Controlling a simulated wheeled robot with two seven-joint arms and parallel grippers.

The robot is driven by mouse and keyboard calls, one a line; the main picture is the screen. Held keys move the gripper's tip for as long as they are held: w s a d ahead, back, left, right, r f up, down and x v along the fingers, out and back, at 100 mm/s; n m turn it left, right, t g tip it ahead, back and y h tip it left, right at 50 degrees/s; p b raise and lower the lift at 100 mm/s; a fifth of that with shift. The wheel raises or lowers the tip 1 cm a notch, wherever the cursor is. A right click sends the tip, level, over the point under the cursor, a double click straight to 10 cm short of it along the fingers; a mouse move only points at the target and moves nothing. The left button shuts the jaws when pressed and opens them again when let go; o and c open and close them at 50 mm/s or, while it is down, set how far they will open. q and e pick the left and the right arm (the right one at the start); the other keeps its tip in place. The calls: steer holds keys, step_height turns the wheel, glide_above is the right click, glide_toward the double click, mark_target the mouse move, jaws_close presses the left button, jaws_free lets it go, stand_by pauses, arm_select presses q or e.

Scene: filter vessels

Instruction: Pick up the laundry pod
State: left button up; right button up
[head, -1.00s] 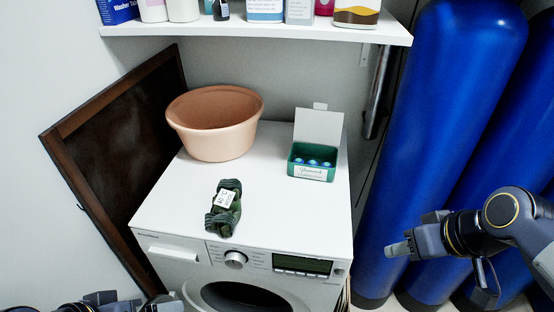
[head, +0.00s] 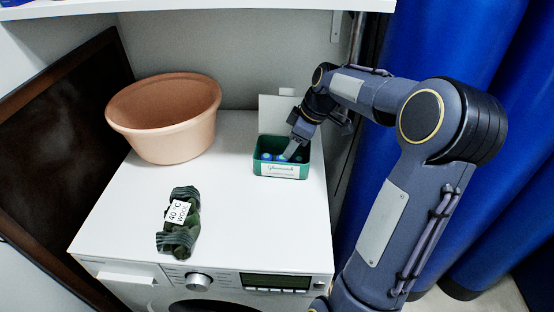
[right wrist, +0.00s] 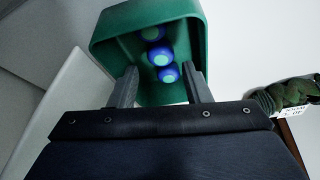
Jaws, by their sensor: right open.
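The laundry pods, blue with pale green centres, lie in a row in an open green box (head: 302,171) on the washing machine top. In the right wrist view three pods (right wrist: 163,56) show inside the green box (right wrist: 110,42). My right gripper (head: 287,155) is over the box with its fingertips at the opening. In the right wrist view the right gripper (right wrist: 162,80) is open, its two fingers apart at the box's near side, with the nearest pod between and just beyond the tips. My left gripper is not in view.
A peach tub (head: 165,120) stands at the back left of the washing machine (head: 240,215). A rolled dark green garment with a label (head: 180,222) lies near the front. The box's raised lid (head: 270,112) stands behind it. A shelf (head: 190,6) hangs above; blue tanks (head: 450,50) stand right.

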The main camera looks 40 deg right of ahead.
mark_target(282, 160)
steer(key=x, duration=0.4)
steer(key=shift+w+a+f, duration=0.2)
steer(key=shift+f, duration=0.1)
steer(key=c, duration=0.7)
